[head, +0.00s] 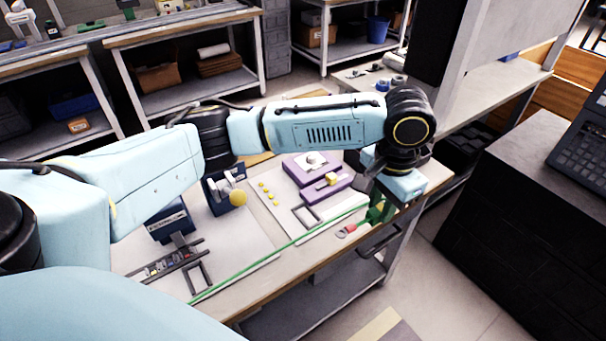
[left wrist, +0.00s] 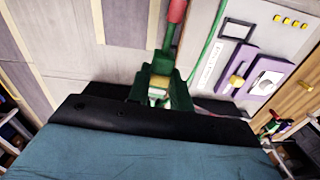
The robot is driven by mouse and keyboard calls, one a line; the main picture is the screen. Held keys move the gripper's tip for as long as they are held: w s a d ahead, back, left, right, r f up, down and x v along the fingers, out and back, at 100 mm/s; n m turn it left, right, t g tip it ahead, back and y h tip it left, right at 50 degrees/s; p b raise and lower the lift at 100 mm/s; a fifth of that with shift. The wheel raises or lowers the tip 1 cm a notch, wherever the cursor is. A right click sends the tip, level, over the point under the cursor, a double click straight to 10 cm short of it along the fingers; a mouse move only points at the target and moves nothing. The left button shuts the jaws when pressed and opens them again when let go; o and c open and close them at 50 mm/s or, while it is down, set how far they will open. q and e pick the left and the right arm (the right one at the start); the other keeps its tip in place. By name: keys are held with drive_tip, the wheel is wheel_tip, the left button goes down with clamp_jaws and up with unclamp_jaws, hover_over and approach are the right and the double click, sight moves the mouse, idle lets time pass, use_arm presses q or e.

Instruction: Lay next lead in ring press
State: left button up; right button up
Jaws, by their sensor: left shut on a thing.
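My left gripper (head: 377,203) is shut on a green piece (head: 378,214) above the right end of the bench. In the left wrist view the green piece (left wrist: 176,95) sits between the dark jaws (left wrist: 158,104). A red-sleeved lead end (head: 349,231) with a metal ring tip sticks out beside it, to the left in the head view; the red sleeve also shows in the left wrist view (left wrist: 177,12). The purple ring press (head: 303,172), with a yellow knob and round grey part, stands on a light board, left of my gripper and apart from it. My right gripper is not in view.
A green cord (head: 272,252) runs along the front of the bench. A dark cabinet (head: 520,215) stands right, across clear floor.

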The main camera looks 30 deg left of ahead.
use_arm(q)
drive_tip(key=w+a+f+m+p, duration=0.2)
drive_tip(key=a+f+m, duration=0.1)
drive_tip(key=a+m, duration=0.55)
drive_tip(key=m, duration=0.9)
approach(306, 215)
drive_tip(key=f+b, duration=0.2)
drive_tip(key=b, duration=0.3)
drive_tip(key=shift+s+f+n, duration=0.1)
drive_tip(key=shift+f+n, duration=0.15)
drive_tip(key=shift+f, duration=1)
drive_tip(key=shift+f, duration=0.65)
drive_tip(key=o, duration=1)
drive_tip(key=shift+r, duration=0.1)
